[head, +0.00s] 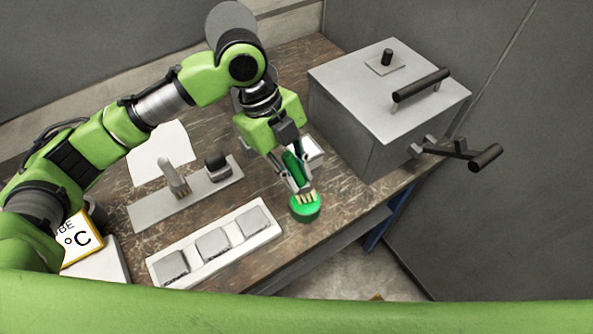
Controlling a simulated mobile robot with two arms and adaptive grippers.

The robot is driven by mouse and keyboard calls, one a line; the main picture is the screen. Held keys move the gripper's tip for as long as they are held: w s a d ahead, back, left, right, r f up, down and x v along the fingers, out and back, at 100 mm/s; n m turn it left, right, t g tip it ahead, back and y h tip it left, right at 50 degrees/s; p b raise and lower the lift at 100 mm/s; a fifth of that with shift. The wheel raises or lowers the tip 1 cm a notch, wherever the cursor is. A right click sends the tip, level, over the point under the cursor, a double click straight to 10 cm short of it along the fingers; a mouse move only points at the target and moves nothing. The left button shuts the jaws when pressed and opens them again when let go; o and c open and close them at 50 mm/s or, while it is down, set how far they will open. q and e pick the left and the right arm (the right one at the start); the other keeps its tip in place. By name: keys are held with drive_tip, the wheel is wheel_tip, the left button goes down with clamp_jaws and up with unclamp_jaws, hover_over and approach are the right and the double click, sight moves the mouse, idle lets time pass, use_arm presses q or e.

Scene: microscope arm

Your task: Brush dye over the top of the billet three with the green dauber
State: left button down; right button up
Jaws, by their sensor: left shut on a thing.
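My left gripper (297,178) points down near the table's right front edge, shut on the green dauber (294,163). The dauber's tan bristle end is at a round pot with bright green dye (305,208); I cannot tell whether it touches the dye. A pale tray (196,259) left of the pot holds a row of three square grey billets: a left one (170,267), a middle one (213,243) and a right one (253,220). No number shows on them, so I cannot tell which is billet three. My right gripper is out of view.
A grey rack (200,197) behind the tray holds a pale brush-like tool (172,178) and a dark-topped one (216,165). A white sheet (158,150) lies behind it. A large metal box (350,120) with protruding handles stands at right.

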sight(292, 156)
use_arm(q)
drive_tip(key=shift+f, duration=0.5)
idle(0.7)
drive_tip(key=shift+s+f, duration=0.1)
drive_tip(key=shift+f, duration=0.05)
idle(1.7)
wheel_tip(292, 156, up, 7)
drive_tip(key=p, duration=0.8)
idle(0.8)
drive_tip(key=shift+w+a+f+n+b, duration=0.1)
drive_tip(key=shift+w+a+n+b, duration=0.15)
drive_tip(key=shift+a+n+b, duration=0.25)
drive_tip(key=w+a+n+t+y+b, duration=0.1)
drive_tip(key=a+n+b, duration=0.3)
drive_tip(key=a+n, duration=0.4)
drive_tip(key=w+a+n+t+y+b, duration=0.2)
drive_tip(key=a+n, duration=0.6)
drive_tip(key=n, duration=1)
drive_tip(key=shift+f+n+t+y+b, duration=0.3)
drive_tip(key=shift+f+t+y+b, duration=0.15)
drive_tip(key=shift+t+y+b, duration=0.7)
